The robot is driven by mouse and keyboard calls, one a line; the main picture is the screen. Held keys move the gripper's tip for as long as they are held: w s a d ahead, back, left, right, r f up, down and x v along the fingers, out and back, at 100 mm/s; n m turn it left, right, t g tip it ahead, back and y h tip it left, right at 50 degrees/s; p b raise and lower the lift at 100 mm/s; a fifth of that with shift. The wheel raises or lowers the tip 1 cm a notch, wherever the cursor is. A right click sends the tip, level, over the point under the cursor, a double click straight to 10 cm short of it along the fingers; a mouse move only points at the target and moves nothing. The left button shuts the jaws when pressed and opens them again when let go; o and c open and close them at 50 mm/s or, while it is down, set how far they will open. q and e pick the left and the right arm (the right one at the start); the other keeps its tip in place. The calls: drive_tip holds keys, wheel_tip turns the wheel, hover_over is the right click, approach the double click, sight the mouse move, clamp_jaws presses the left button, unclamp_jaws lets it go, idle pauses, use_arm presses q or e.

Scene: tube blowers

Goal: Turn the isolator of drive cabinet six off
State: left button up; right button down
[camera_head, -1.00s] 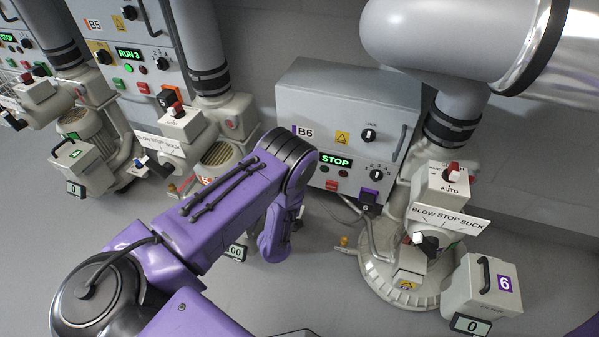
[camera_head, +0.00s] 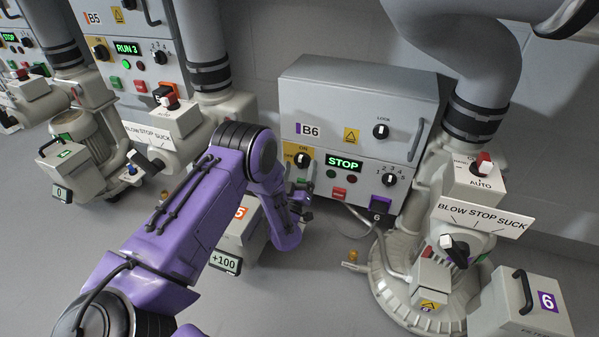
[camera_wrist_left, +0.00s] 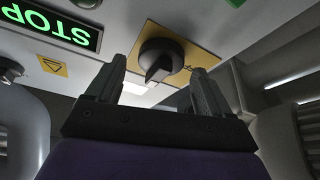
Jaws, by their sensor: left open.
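Drive cabinet B6 (camera_head: 358,110) is a grey box on the wall. Its isolator (camera_head: 303,160) is a black rotary knob on a yellow plate at the cabinet's lower left, with "ON" printed above it. My left gripper (camera_head: 307,192) is just below the isolator, partly hidden by its own wrist. In the left wrist view, which is upside down, the open fingers (camera_wrist_left: 158,88) point toward the isolator knob (camera_wrist_left: 160,62), which appears between and beyond them. No contact shows. The knob's exact angle is hard to tell. My right gripper is out of view.
The green STOP display (camera_head: 343,163), lamps and a red button (camera_head: 339,194) are right of the isolator. A LOCK knob (camera_head: 381,131) is above. Blower 6 with its mode switch (camera_head: 482,165) stands to the right. Blower 5's +100 box (camera_head: 238,240) is beneath my left arm.

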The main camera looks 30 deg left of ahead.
use_arm(q)
drive_tip(key=shift+w+a+r, duration=0.15)
drive_tip(key=shift+w+r, duration=0.05)
drive_tip(key=shift+w, duration=0.15)
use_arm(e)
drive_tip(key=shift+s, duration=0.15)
use_arm(q)
drive_tip(key=c, duration=1)
drive_tip(key=shift+c, duration=0.2)
drive_tip(key=o, duration=1)
drive_tip(key=shift+o, duration=0.2)
drive_tip(key=p+v, duration=0.3)
drive_tip(key=v, duration=0.7)
drive_tip(key=shift+s, duration=0.3)
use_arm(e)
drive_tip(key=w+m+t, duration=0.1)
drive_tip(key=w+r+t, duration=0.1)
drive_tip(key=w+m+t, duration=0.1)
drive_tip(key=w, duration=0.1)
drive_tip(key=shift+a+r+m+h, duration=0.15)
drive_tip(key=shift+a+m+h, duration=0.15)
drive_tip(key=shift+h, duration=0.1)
